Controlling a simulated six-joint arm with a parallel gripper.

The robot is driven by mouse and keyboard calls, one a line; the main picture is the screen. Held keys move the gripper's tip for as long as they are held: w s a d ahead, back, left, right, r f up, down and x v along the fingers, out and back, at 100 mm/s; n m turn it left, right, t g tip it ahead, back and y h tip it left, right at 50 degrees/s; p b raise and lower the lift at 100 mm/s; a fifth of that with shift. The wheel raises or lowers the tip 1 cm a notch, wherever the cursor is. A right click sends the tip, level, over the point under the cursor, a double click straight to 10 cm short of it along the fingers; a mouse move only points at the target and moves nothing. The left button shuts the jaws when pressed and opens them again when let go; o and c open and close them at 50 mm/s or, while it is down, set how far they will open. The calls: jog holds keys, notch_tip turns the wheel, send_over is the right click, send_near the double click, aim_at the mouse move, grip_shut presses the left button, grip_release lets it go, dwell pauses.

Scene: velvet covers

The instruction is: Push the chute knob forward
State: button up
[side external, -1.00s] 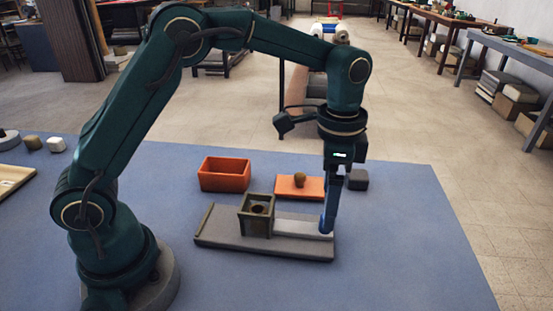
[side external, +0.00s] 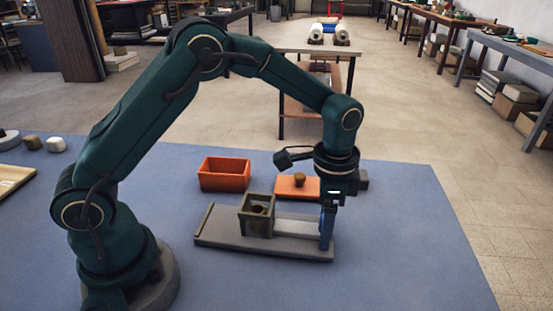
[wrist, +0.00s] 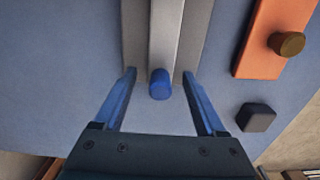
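The chute is a long grey base (side external: 220,241) with a pale channel and an olive square frame (side external: 257,215) standing over it. The blue chute knob (wrist: 160,84) shows in the wrist view at the near end of the pale channel (wrist: 165,35). My gripper (wrist: 159,74) is open, with one blue finger on each side of the knob and a gap visible on both sides. In the side view my gripper (side external: 326,240) points down at the right end of the chute and hides the knob there. A dark ball or hole shows inside the frame, too small to tell.
An orange open box (side external: 224,175) stands behind the chute. An orange plate (side external: 290,190) with a brown knob (side external: 299,179) lies to its right, beside a dark block (wrist: 256,117). The blue mat is clear in front of the chute.

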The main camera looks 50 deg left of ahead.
aim_at(285, 225)
jog(key=c, duration=0.9)
jog(key=shift+o, duration=0.2)
jog(key=shift+s+a, duration=2.6)
jog(key=shift+a, duration=0.05)
jog(key=o, duration=1.5)
jog(key=shift+c, duration=0.2)
jog(key=shift+r, duration=3.5)
